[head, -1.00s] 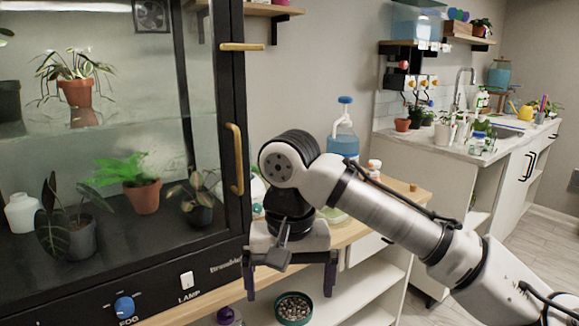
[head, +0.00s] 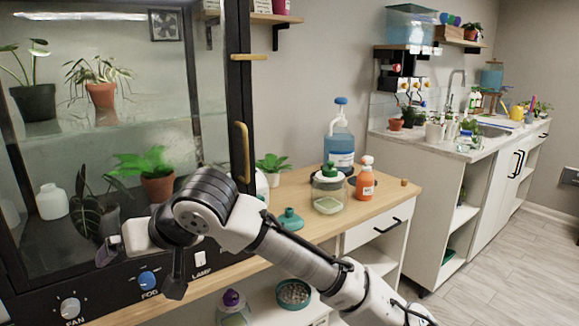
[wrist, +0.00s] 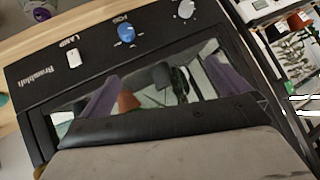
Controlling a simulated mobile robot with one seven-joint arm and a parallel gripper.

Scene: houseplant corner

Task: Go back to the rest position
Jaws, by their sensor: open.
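My gripper (wrist: 163,72) is open and empty, its two purple fingers apart in the wrist view. In the head view, my gripper (head: 106,248) is at the lower left, in front of the glass plant cabinet (head: 240,110) and near its control panel. My wrist hides much of the gripper there, and I cannot tell the exact gap to the cabinet. The wrist view shows the panel with a blue fog knob (wrist: 126,32) and a white lamp switch (wrist: 73,58) beyond the fingers. My arm reaches from the lower right across the front of the wooden counter.
The wooden counter (head: 385,203) holds a blue jug (head: 341,150), a lidded jar (head: 329,195), an orange bottle (head: 365,182) and a teal item (head: 290,219). The cabinet's brass handle (head: 243,150) sticks out. Open floor (head: 490,270) lies at the right.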

